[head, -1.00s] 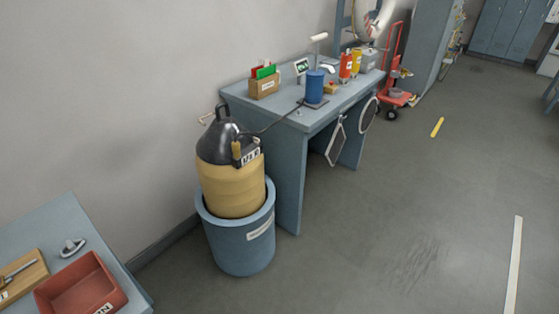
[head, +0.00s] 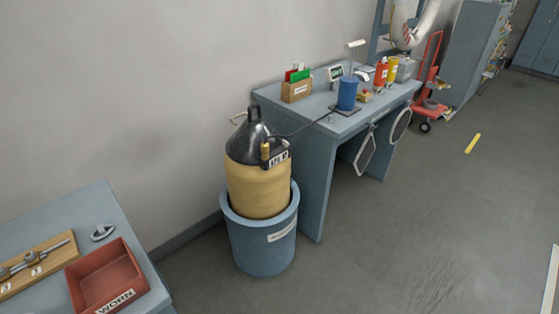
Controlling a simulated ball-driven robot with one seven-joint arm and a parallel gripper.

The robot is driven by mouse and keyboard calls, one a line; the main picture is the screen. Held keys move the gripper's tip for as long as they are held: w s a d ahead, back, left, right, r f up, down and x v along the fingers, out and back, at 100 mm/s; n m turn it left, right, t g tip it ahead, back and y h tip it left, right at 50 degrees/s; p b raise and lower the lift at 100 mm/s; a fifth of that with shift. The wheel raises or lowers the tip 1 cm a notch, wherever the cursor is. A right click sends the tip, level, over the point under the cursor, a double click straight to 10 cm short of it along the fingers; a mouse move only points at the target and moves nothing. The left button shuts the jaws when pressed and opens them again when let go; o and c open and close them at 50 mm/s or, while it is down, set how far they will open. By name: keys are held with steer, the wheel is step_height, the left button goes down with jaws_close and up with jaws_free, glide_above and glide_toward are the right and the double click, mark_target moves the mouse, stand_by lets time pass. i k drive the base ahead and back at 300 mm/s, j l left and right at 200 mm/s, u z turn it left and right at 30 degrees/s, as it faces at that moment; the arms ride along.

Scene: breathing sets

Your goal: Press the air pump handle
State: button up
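The air pump (head: 348,93) is a blue upright cylinder on a dark base plate, standing on the blue-grey bench (head: 320,107). Its pale T-shaped handle (head: 357,44) stands raised above the cylinder on a thin rod. A thin dark hose (head: 300,131) runs from near the pump to a yellow vessel (head: 258,190) with a black cone top. The vessel sits upright in a blue tub (head: 263,250) on the floor. My gripper is not in view, so its distance from the handle cannot be told.
A small display (head: 335,73), a wooden card box (head: 297,90), and red (head: 381,75) and yellow (head: 393,68) bottles stand near the pump. A red tray (head: 108,280) lies on a table at lower left. A red hand truck (head: 429,85) stands beyond. Floor at right is clear.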

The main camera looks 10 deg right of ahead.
mark_target(353, 44)
steer(key=i+l+z, duration=0.1)
steer(key=i+l, duration=0.75)
steer(key=i+l+z, duration=0.1)
steer(key=i+l, duration=0.7)
steer(key=i, duration=0.15)
